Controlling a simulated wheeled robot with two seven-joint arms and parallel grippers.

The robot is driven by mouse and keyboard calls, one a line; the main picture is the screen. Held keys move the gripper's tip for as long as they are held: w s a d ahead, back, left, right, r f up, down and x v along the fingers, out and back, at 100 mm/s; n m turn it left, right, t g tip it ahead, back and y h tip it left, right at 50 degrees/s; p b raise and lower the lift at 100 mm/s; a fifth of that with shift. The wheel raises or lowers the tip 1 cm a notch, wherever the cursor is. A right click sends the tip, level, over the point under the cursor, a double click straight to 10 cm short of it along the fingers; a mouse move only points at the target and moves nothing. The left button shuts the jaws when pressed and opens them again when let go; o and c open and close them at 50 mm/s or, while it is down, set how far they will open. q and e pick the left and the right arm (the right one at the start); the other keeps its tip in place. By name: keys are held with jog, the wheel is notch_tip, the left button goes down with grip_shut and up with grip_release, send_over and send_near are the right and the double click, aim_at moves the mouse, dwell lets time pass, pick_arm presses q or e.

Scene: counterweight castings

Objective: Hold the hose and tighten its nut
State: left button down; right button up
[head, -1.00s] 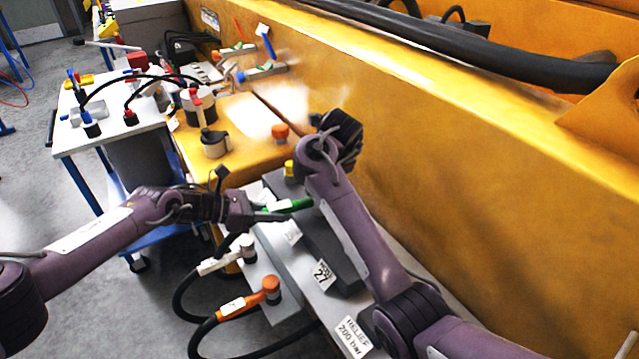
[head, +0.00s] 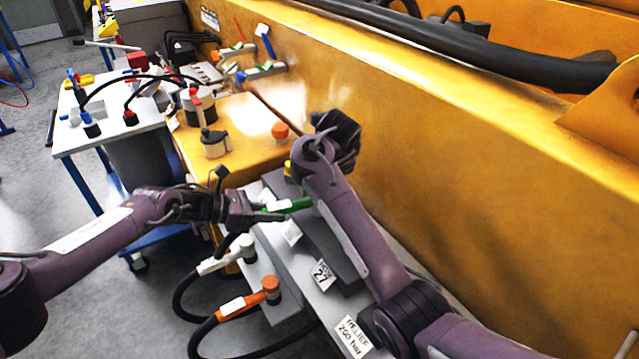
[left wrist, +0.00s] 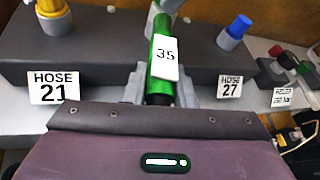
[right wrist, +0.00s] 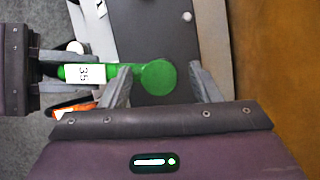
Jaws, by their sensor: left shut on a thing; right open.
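The green hose (head: 278,206) carries a white tag reading 35 and lies along the grey block; it also shows in the left wrist view (left wrist: 160,55). My left gripper (left wrist: 162,88) is shut on it just behind the tag. In the right wrist view the hose's round green nut (right wrist: 157,77) sits at the end of the green fitting. My right gripper (right wrist: 160,85) is open, with one finger on each side of the nut. The left finger looks close to the nut; I cannot tell whether it touches. In the head view my right arm hides the right fingertips and the nut.
Labels for hose 21 (left wrist: 54,87) and hose 27 (left wrist: 230,87) mark the grey block's front. An orange-ended hose (head: 245,302) and a white-ended hose (head: 228,258) lie near it. The yellow machine wall (head: 470,190) rises close behind my right arm.

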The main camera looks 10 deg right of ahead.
jog(key=v, duration=0.7)
jog(key=shift+r, duration=0.2)
jog(key=shift+s, duration=0.1)
pick_arm(q)
jog(key=c, duration=1.1)
grip_release()
